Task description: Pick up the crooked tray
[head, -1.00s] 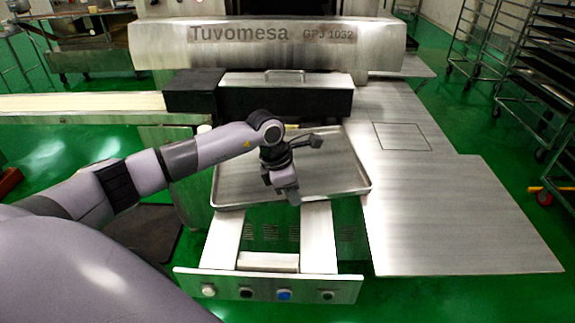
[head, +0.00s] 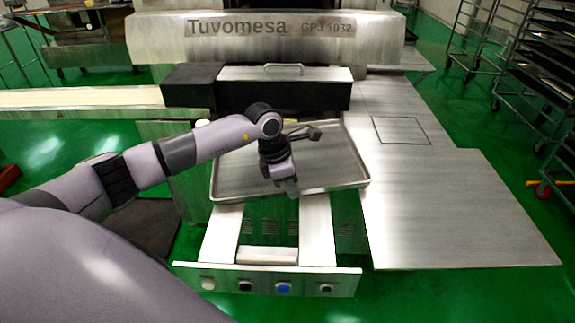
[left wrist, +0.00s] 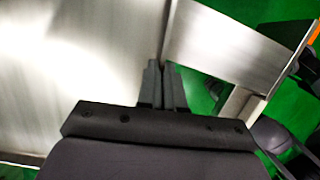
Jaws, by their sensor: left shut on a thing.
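The metal tray (head: 335,170) lies skewed on the two rails in front of the machine in the head view. Its front edge slants, with the left end nearer to me. My left gripper (head: 291,188) reaches over the tray from the left and points down at its front rim. It is shut on that rim, near the middle of the front edge. In the left wrist view the tray's bare surface (left wrist: 75,75) fills the left side, and the two fingers (left wrist: 163,85) are close together at its edge. The fingertips' contact is partly hidden. My right gripper is not in view.
The machine's dark front (head: 290,97) stands just behind the tray. A flat metal table (head: 460,215) adjoins on the right. A button panel (head: 265,280) is in front, below the tray. Wheeled racks (head: 520,90) stand at the far right.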

